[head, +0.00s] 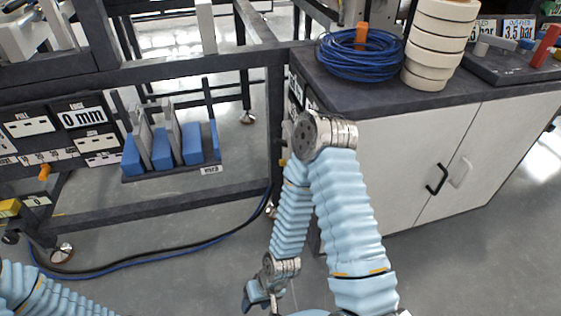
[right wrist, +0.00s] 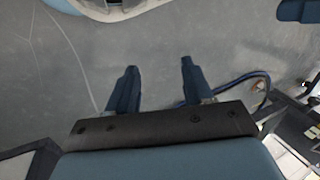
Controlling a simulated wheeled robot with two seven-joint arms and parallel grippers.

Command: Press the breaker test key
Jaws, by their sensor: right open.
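I cannot make out a breaker test key in either view. My right gripper (head: 258,296) hangs low over the floor near the bottom middle of the head view, below the bent right elbow. In the right wrist view my right gripper (right wrist: 158,68) shows two dark blue fingers apart, with only grey floor between them. It is open and empty and touches nothing. Part of my left arm shows at the lower left of the head view; its gripper is out of frame.
A white cabinet (head: 400,160) stands right, with a blue hose coil (head: 345,62) and white rolls (head: 430,50) on top. A cable (head: 180,248) crosses the floor.

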